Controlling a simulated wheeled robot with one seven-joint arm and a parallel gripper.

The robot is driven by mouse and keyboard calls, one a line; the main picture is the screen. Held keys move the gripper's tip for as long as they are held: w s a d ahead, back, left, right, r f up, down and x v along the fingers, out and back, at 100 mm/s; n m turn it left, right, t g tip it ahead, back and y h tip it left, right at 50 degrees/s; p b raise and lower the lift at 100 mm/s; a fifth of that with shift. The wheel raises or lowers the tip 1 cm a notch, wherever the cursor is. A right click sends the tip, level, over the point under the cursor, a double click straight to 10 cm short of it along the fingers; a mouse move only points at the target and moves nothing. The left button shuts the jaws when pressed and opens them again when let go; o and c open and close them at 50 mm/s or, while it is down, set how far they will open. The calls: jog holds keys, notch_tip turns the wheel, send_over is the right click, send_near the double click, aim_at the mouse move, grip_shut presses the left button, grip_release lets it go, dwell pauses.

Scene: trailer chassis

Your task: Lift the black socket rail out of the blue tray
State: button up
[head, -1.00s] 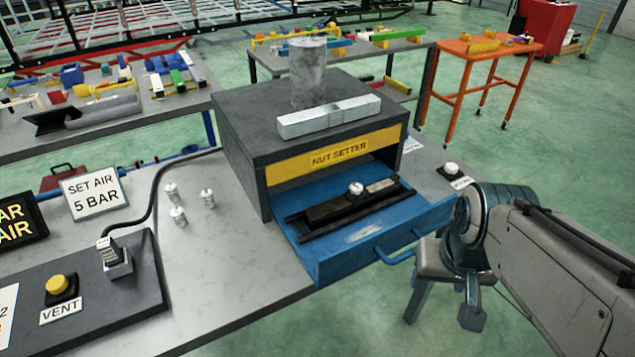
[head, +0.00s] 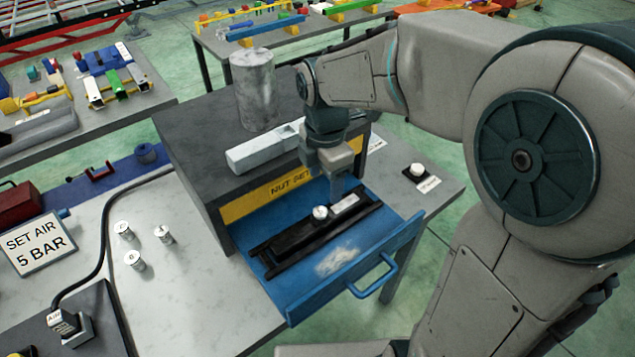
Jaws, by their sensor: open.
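The black socket rail (head: 291,246) lies in the open blue tray (head: 375,245), which is pulled out like a drawer below the "NUT SETTER" label. A round silver socket (head: 320,212) and a pale label plate (head: 345,205) sit on the rail. My gripper (head: 337,200) points down over the back right part of the tray, close to the rail's right end. It is open. Its fingertips are small in the picture, and I cannot tell whether they touch the rail.
The dark cabinet (head: 185,150) carries a grey cylinder (head: 255,90) and a metal bar (head: 248,153). Several small silver fittings (head: 135,260) stand on the bench to the left. A white button (head: 417,170) is at the right. The tray's blue handle (head: 372,283) sticks out in front.

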aim_at(320, 211)
jog(key=shift+n, duration=0.7)
jog(key=f, duration=0.4)
jog(key=w+f, duration=0.1)
jog(key=f, duration=0.8)
jog(key=shift+w+a+f+p, duration=0.15)
jog(key=shift+a+f+p, duration=0.15)
jog(key=shift+a, duration=0.1)
jog(key=c, duration=1.2)
grip_shut()
jog(key=shift+r, duration=0.15)
